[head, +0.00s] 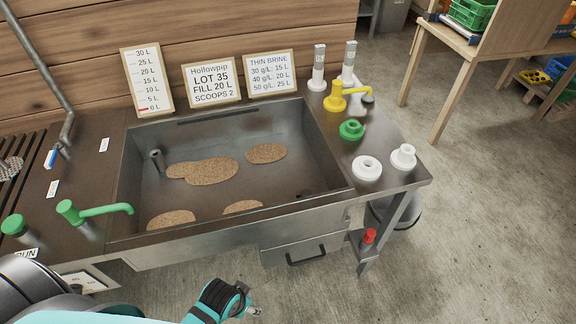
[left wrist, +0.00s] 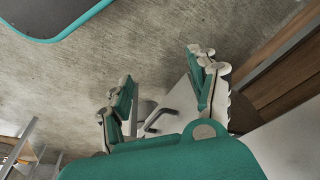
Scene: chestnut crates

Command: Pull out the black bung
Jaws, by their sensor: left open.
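A small dark round spot (head: 305,194) lies at the right front corner of the steel basin (head: 328,150); it may be the black bung, but it is too small and shaded to be sure. My left gripper (head: 246,303) is low in front of the bench, outside and below the basin, and only partly shows at the bottom edge. In the left wrist view my left gripper (left wrist: 160,70) has its two fingers spread, with nothing held between them. The bung cannot be made out there. My right gripper is in neither view.
Brown patches (head: 212,171) lie on the basin floor. A green tap (head: 95,211) stands left of it; a yellow tap (head: 345,94), green ring (head: 351,130) and white fittings (head: 367,168) stand right. A drawer handle (head: 306,257) juts out in front. Signs (head: 211,85) stand behind.

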